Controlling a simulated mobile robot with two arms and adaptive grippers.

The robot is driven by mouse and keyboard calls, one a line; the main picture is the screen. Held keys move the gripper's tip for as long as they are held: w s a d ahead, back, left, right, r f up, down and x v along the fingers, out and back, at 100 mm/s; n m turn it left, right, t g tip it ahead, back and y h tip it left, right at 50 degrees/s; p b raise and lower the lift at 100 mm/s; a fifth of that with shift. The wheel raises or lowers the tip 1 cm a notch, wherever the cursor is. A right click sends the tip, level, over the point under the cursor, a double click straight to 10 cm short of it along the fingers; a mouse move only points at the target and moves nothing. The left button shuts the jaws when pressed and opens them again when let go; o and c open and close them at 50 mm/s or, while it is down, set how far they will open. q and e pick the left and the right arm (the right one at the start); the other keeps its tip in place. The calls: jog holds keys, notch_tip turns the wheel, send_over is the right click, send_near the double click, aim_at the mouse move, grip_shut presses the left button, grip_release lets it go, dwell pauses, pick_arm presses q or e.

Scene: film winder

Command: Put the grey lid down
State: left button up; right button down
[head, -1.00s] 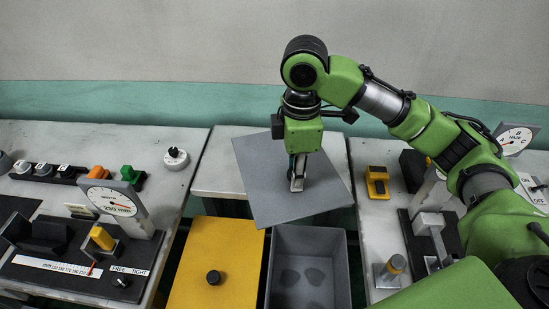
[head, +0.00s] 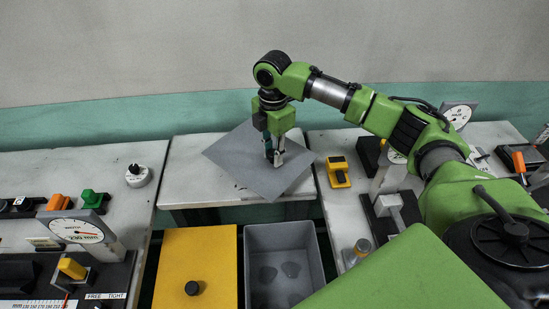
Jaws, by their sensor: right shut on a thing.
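The grey lid (head: 234,164) is a flat square plate in the head view. It lies over the white middle table (head: 178,181), turned at an angle to the table's edges, with one corner near the front edge. Whether it touches the table or is held just above it, I cannot tell. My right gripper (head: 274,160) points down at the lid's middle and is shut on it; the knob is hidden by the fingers. The open grey bin (head: 318,268) stands in front of the table, with dark round patches on its floor. My left gripper is not in view.
A yellow lid with a black knob (head: 192,288) covers the box left of the grey bin. A round white dial (head: 138,175) and a gauge (head: 77,231) are on the left bench. White table shows around the lid.

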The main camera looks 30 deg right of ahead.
jog(key=shift+w+d+f, duration=0.4)
jog(key=shift+d+f, duration=0.05)
jog(key=shift+f, duration=0.25)
jog(key=f, duration=0.1)
jog(key=f+p, duration=0.1)
jog(key=f, duration=0.1)
jog(key=shift+w+d+f+p, duration=0.15)
jog(key=shift+d+f+p, duration=0.15)
jog(key=shift+p, duration=0.1)
jog(key=shift+a+f, duration=0.1)
jog(key=shift+f, duration=0.1)
jog(key=c, duration=1.8)
grip_release()
jog(key=shift+o, duration=0.2)
notch_tip(320, 180, up, 12)
jog(key=b, duration=0.3)
